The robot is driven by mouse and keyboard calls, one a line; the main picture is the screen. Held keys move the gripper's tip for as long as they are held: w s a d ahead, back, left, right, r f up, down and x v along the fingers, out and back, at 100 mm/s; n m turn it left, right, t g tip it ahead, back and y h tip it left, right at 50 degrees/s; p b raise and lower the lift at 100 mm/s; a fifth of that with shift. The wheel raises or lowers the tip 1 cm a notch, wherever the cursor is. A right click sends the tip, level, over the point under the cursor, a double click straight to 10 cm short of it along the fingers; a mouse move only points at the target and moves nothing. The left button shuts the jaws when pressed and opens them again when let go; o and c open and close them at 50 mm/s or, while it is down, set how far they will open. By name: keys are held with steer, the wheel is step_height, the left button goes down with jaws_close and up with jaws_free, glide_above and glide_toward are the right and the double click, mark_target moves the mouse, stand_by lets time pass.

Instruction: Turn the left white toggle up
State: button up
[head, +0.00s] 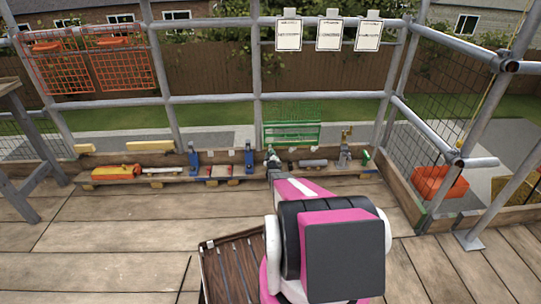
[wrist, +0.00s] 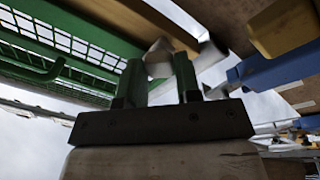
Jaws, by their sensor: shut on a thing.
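My gripper (wrist: 160,78) shows in the wrist view with two green fingers, shut on a white toggle (wrist: 158,58) between their tips. A second white piece (wrist: 209,53) stands just to the right, outside the fingers. I cannot tell from the frames which of the toggles is the held one, nor its exact tilt. In the head view my gripper (head: 271,157) is at the low wooden board along the back rail, and the held toggle is too small or hidden to make out.
A green wire rack (head: 292,128) is close on the right in the head view, and a blue clamp (head: 249,159) close on the left. A plank shelf (head: 200,178) holds an orange tool (head: 116,172) and other items. A dark slatted crate (head: 232,270) stands nearby.

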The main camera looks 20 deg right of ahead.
stand_by(0.5)
steer(key=o, duration=0.9)
steer(key=shift+s, duration=0.15)
steer(key=v, duration=1)
steer(key=shift+s, duration=0.3)
steer(key=shift+a, duration=0.15)
steer(key=s+a+r+m+g+y, duration=0.35)
steer(key=s+a+r+g, duration=0.7)
steer(key=a+r, duration=0.6)
steer(key=s+a+r+g, duration=0.2)
steer(key=s+r, duration=0.4)
steer(key=s, duration=0.4)
steer(key=s+a+r+m+g+y, duration=0.1)
steer(key=s+a+r+g, duration=0.2)
steer(key=s, duration=0.8)
steer(key=s+a+r+m+g+y, duration=0.1)
steer(key=s+a+r+g, duration=0.2)
steer(key=s+r, duration=0.5)
steer(key=shift+s+a+r, duration=0.3)
steer(key=shift+s+a, duration=0.4)
steer(key=shift+s, duration=0.55)
